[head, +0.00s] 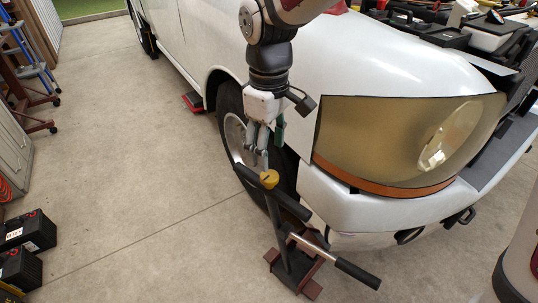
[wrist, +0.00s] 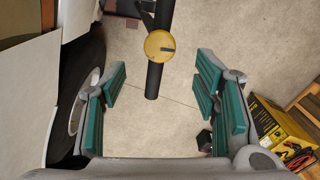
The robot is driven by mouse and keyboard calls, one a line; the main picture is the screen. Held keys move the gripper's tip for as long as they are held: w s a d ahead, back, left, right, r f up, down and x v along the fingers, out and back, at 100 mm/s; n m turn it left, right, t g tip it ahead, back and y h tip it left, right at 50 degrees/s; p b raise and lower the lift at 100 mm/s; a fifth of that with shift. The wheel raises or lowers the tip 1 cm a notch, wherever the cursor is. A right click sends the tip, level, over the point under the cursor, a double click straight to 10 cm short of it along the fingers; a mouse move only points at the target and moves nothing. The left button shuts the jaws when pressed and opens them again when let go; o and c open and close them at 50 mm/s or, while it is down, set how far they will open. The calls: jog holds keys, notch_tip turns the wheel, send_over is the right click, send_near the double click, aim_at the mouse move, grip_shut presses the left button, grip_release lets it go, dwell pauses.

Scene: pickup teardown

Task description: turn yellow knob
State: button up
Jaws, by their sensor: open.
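The yellow knob (head: 269,178) sits on top of a dark T-shaped handle (head: 290,207) of a floor stand beside the truck's front wheel. In the wrist view the knob (wrist: 159,45) is a round yellow disc with a dark mark on its right side, on a black bar. My gripper (head: 262,155) is above the knob in the head view, pointing down. The knob lies beyond the pads, near the top middle.
The white truck (head: 400,70) with its large headlight (head: 405,140) stands close on the right. The stand's lower handle (head: 335,262) juts right from a brown base (head: 310,288). Black boxes (head: 25,245) lie on the floor at left. Open concrete floor lies between.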

aim_at(270, 175)
notch_tip(270, 175, down, 7)
jog(key=shift+d+f+b, duration=0.1)
jog(key=shift+f+b, duration=0.05)
jog(key=shift+b, duration=0.15)
jog(key=shift+c, duration=0.3)
jog(key=c, duration=1.1)
